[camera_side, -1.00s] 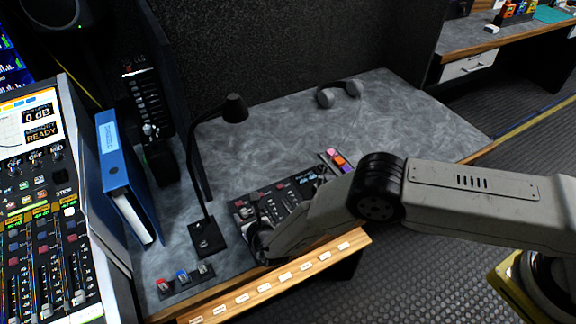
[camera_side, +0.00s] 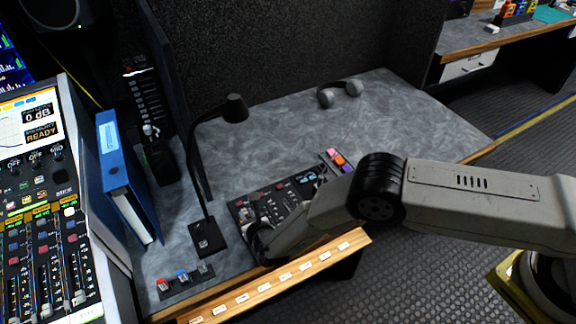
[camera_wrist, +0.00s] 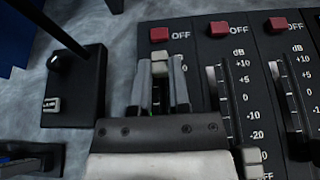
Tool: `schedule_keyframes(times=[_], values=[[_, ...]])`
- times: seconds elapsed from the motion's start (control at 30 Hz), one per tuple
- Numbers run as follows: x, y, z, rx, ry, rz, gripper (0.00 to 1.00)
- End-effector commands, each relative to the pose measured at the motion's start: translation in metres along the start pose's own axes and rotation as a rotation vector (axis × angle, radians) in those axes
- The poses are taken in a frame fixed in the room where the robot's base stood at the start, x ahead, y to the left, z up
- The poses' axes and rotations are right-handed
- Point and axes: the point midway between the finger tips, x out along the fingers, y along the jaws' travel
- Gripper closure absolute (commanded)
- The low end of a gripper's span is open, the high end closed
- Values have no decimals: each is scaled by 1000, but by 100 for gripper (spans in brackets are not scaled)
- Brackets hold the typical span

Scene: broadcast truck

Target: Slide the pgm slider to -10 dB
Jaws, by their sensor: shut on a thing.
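The small mixer panel (camera_side: 238,210) lies on the desk near its front edge, partly hidden by my gripper and arm. The wrist view shows its faders up close. My gripper (camera_wrist: 160,72) is shut on the grey cap (camera_wrist: 159,57) of the leftmost visible fader, with one finger on each side. This cap sits near the top of its track, just below a red OFF button (camera_wrist: 159,35). My gripper hides most of that fader's track and its dB marks. No "PGM" label can be read, so I cannot tell this fader's name.
A neighbouring fader cap (camera_wrist: 252,160) sits low, right of my gripper. A black desk lamp (camera_side: 207,237) stands left of the panel. A blue binder (camera_side: 121,170) and a large console (camera_side: 75,200) are further left. Headphones (camera_side: 325,97) lie at the back.

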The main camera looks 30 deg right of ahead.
Motion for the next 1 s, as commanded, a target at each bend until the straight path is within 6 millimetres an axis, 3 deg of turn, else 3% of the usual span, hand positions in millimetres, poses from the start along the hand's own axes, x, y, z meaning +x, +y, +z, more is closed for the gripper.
schedule_keyframes(times=[0.77, 1.0], values=[[0, -1, 0, 1, -2, -2, 100], [-17, 0, -7, -1, -1, -1, 100]])
